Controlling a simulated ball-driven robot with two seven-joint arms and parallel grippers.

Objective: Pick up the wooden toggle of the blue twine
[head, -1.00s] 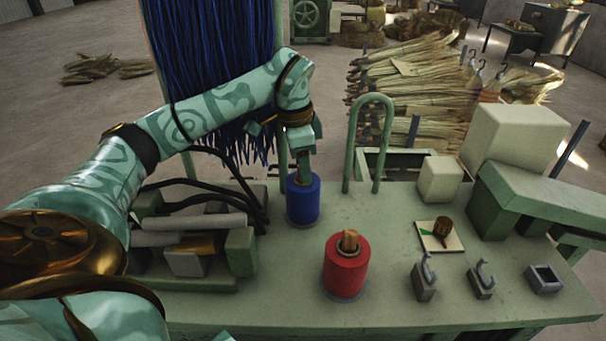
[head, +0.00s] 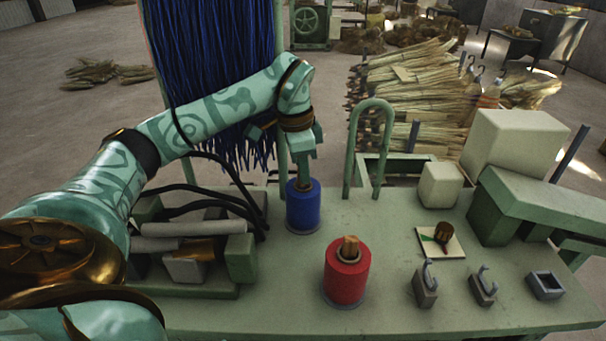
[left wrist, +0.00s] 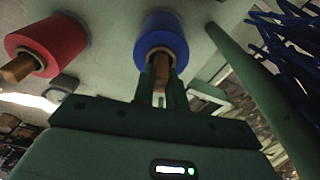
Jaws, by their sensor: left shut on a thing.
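The blue twine spool (head: 303,212) stands upright on the bench, and it also shows in the left wrist view (left wrist: 160,35). Its wooden toggle (left wrist: 161,68) sits at the top of the spool, between the fingers of my left gripper (left wrist: 161,88). In the head view my left gripper (head: 304,184) points down onto the spool top and mostly hides the toggle. The gripper is shut on the toggle. I cannot tell whether the toggle is lifted off the spool. My right gripper is not in view.
A red spool (head: 347,277) with its own wooden toggle (head: 349,247) stands in front and to the right. Two grey hooks (head: 426,285) and a square holder (head: 545,282) stand at the right. Black hoses (head: 225,165) lie at left.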

